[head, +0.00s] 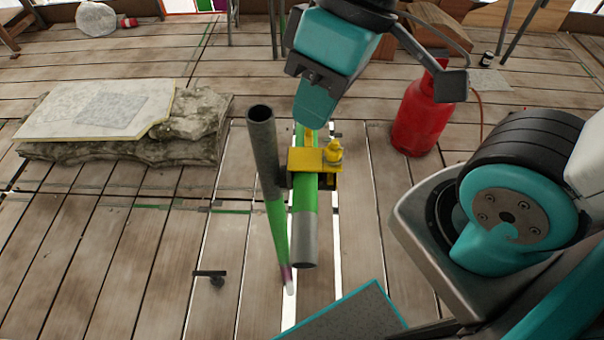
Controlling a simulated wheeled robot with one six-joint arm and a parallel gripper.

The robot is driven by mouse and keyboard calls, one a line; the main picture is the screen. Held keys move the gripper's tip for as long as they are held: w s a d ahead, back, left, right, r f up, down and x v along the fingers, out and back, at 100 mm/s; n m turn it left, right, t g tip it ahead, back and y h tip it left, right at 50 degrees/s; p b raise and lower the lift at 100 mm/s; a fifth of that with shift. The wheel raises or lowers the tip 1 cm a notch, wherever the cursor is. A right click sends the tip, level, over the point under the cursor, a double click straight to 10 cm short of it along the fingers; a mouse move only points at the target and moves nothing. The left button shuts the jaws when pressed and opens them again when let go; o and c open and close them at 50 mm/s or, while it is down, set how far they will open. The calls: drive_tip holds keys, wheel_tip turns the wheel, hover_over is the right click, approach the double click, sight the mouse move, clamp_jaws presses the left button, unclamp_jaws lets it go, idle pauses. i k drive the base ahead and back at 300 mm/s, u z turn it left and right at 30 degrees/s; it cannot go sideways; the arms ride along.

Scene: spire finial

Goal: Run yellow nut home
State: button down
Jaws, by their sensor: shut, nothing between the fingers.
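The yellow nut (333,150) sits on the right end of a yellow clamp (303,160). The clamp lies across a green tube with a grey end (304,240). A second tube, grey at the top and green below (264,145), stands close on the clamp's left side. My gripper (312,122) points down just above and behind the clamp, left of the nut. It is shut and holds nothing. Its tip overlaps the green tube in this view, so I cannot tell whether it touches. The nut's thread and underside are hidden.
A red gas bottle (424,118) stands right of the clamp. A stone slab (130,120) with a pale sheet on it lies at left. A small dark T-shaped piece (213,277) is at lower left. The plank floor has narrow gaps and is mostly clear at left front.

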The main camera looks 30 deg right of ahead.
sight(331, 157)
drive_tip(key=u, duration=1.45)
drive_tip(key=k, duration=0.5)
drive_tip(key=z, duration=0.7)
